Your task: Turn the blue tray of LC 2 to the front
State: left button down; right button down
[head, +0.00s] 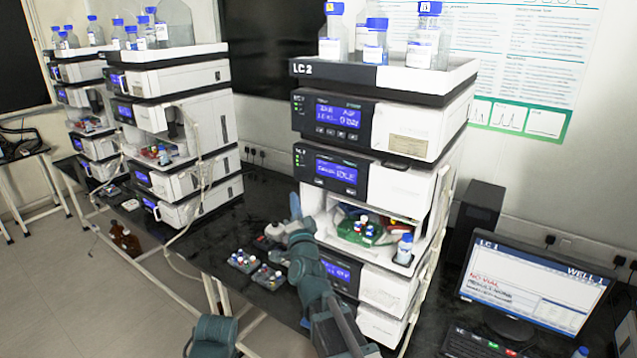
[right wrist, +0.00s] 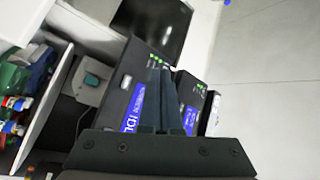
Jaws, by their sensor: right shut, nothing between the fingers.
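The LC 2 stack (head: 385,180) stands on the dark bench in the middle of the head view. Its open bay holds a green tray (head: 358,233) with several vials with red, white and blue caps; the green tray also shows at the left edge of the right wrist view (right wrist: 10,82). A blue piece (right wrist: 42,72) beside it there may be the blue tray; it is partly cut off by the bay wall. My right gripper (head: 294,205) is shut and empty, left of the bay and in front of the stack. Its fingers (right wrist: 172,105) overlap the IDLE screen in the right wrist view. My left gripper is out of view.
Small dark vial racks (head: 267,277) lie on the bench left of the stack, near my right arm. A blue-capped bottle (head: 404,249) stands at the bay's right front. A monitor (head: 530,290) stands to the right. Other stacks (head: 175,130) stand to the left.

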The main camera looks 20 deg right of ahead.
aim_at(315, 179)
jog(key=w+d, duration=0.5)
jog(key=d, duration=0.2)
jog(key=shift+w, duration=0.2)
jog(key=shift+w, duration=0.15)
dwell(2.1)
jog(key=shift+w+d, duration=0.15)
jog(key=shift+d, duration=0.15)
jog(key=shift+w+d, duration=0.25)
jog(key=shift+d, duration=0.05)
dwell(0.8)
jog(key=shift+s+a, duration=0.55)
jog(key=shift+a, duration=0.15)
jog(key=shift+s+a, duration=0.8)
jog(key=shift+a, duration=0.2)
jog(key=shift+s+a, duration=0.75)
jog(key=shift+a, duration=0.2)
